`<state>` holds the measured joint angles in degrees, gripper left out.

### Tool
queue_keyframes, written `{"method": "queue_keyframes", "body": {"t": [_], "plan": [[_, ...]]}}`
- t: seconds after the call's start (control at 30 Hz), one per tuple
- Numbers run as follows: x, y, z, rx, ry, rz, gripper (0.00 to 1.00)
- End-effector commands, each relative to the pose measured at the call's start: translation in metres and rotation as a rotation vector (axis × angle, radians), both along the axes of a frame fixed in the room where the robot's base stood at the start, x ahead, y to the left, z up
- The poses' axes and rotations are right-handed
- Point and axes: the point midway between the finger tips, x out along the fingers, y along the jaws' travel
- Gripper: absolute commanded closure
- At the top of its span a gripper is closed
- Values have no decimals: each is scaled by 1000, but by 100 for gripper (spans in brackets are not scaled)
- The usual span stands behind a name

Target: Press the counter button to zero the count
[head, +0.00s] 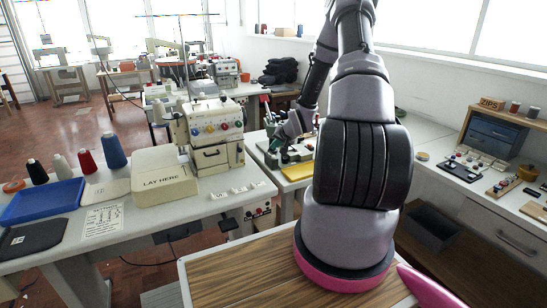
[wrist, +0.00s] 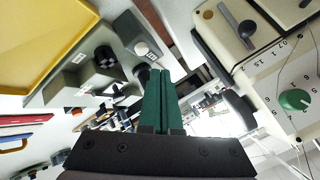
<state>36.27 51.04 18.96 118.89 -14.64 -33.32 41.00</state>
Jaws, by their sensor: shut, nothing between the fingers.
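My gripper (wrist: 160,74) is shut and empty, its two green fingers side by side in the wrist view. In the head view my gripper (head: 285,156) is small and partly hidden, low over the small middle bench. In the wrist view a grey sloped box (wrist: 75,84) lies just left of and beyond the fingertips. I cannot tell which part is the counter button.
A yellow tray (wrist: 40,35) lies beside the grey box. A cream machine (head: 210,130) with coloured knobs stands left of my gripper in the head view, and a cream block (head: 163,184) marked LAY HERE is in front of it. My arm hides part of the bench.

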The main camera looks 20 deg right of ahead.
Motion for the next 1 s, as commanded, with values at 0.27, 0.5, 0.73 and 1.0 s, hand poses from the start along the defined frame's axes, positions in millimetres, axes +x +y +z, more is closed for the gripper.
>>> {"method": "queue_keyframes", "body": {"t": [0.27,0.5,0.73,1.0], "plan": [[0,0,-14,0,0,0,100],[0,0,-14,0,0,0,100],[0,0,-14,0,0,0,100],[0,0,-14,0,0,0,100]]}}
